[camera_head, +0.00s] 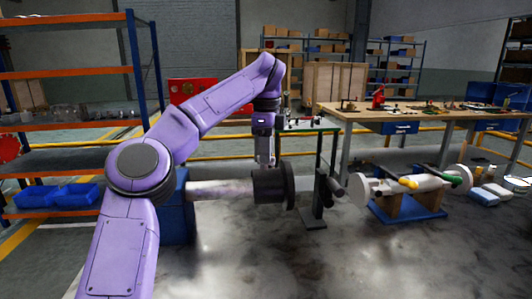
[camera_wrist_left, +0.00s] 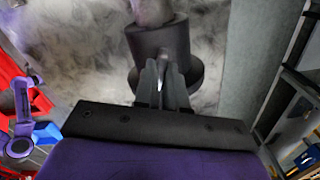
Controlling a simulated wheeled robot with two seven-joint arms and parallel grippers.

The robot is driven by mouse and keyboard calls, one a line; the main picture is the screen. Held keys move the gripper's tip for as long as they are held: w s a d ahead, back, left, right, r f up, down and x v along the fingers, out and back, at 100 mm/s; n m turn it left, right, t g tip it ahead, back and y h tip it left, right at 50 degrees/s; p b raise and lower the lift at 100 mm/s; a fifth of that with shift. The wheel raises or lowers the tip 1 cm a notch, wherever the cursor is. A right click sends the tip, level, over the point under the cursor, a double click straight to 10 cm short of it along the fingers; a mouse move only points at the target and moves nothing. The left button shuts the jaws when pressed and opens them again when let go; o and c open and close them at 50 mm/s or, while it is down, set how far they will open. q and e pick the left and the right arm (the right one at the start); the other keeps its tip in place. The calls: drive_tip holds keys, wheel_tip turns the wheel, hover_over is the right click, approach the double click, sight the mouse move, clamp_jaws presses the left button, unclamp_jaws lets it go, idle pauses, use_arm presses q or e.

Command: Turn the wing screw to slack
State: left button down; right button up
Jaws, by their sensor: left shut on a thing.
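My left gripper (camera_head: 265,160) points down onto the top of a dark round collar (camera_head: 268,187) with a wider flange. In the left wrist view, its fingers (camera_wrist_left: 162,84) are close together over the dark collar (camera_wrist_left: 155,48), shut on a small part that I take for the wing screw. The fingers hide most of this screw, so its wings and angle cannot be made out. The collar sits on the end of a pale horizontal shaft (camera_head: 222,188). My right gripper is not in view.
A blue block (camera_head: 177,212) stands at the shaft's left end. A dark stand (camera_head: 319,190) is just right of the flange. Further right, a blue-based unit (camera_head: 407,208) carries pale round ends. An orange-and-blue shelf (camera_head: 70,75) is left; a workbench (camera_head: 440,116) is behind.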

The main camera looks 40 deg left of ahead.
use_arm(q)
drive_tip(key=shift+r, duration=0.15)
drive_tip(key=c, duration=1.2)
unclamp_jaws()
wheel_tip(320, 180, up, 10)
drive_tip(key=p, duration=0.6)
drive_tip(key=shift+r+p, duration=0.2)
drive_tip(key=shift+p, duration=0.1)
